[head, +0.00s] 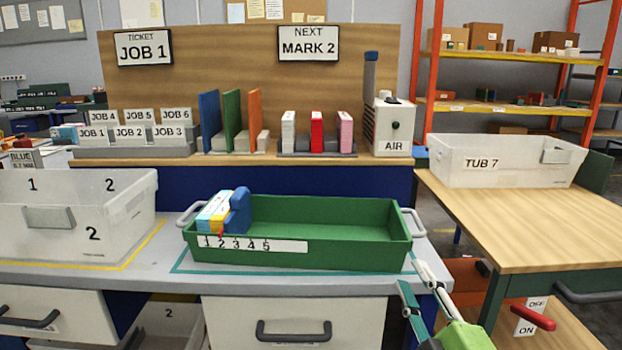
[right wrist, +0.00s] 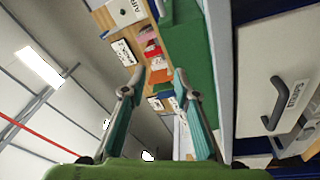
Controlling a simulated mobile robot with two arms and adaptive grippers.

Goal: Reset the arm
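My right gripper (head: 412,276) is in the lower right of the head view, by the front right corner of the green tray (head: 330,255). Its two fingers stand apart with nothing between them. They also show apart and empty in the right wrist view (right wrist: 159,72), where the green tray (right wrist: 187,45) lies beyond them. The gripper's green body shows at the bottom of both views. My left gripper is not in view. The tray holds several upright coloured pieces (head: 215,210) and a blue block (head: 240,208) at its left end, above a numbered strip.
A white bin (head: 60,238) stands left of the tray. The TUB 7 bin (head: 490,172) is on the wooden table (head: 530,225) at right. A red lever (head: 533,317) with an OFF/ON plate is near my right gripper. A drawer handle (head: 293,331) projects below the tray.

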